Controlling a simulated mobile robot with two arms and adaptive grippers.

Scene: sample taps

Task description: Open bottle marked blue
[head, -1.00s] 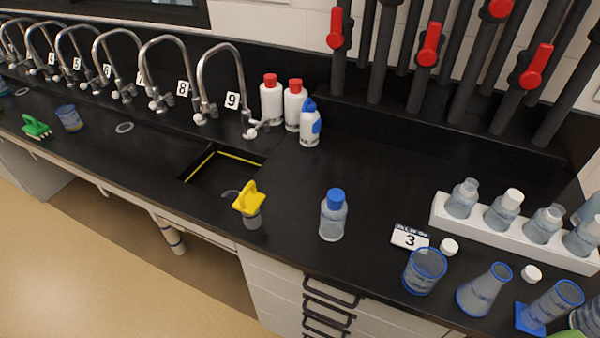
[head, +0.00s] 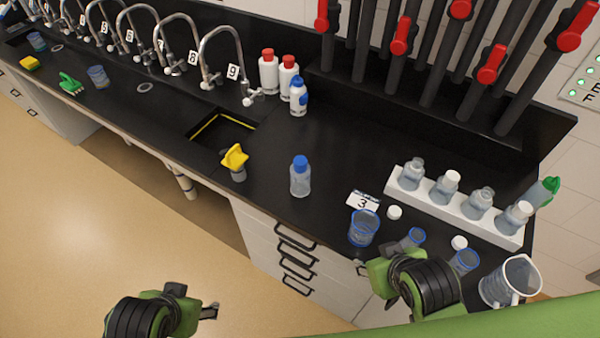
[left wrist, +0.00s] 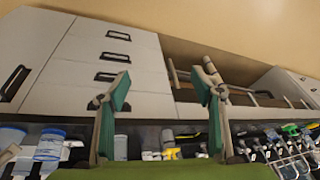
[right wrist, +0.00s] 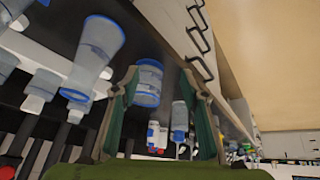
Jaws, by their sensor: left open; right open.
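A clear bottle with a blue cap (head: 300,177) stands upright on the black bench, right of the yellow-topped item. Its cap is on. It also shows upside down in the right wrist view (right wrist: 180,117), beyond the fingers. My right gripper (head: 364,268) is at the bench's front edge, near the blue-rimmed beaker and apart from the bottle. In the right wrist view its fingers (right wrist: 158,88) are spread and empty. My left gripper (head: 209,311) is low over the floor in front of the bench. In the left wrist view its fingers (left wrist: 163,88) are spread and empty.
A blue-rimmed beaker (head: 363,229) and other glassware stand to the right. A white rack (head: 455,208) holds several bottles behind them. A sink (head: 222,132) and a yellow-topped item (head: 235,160) are to the left.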

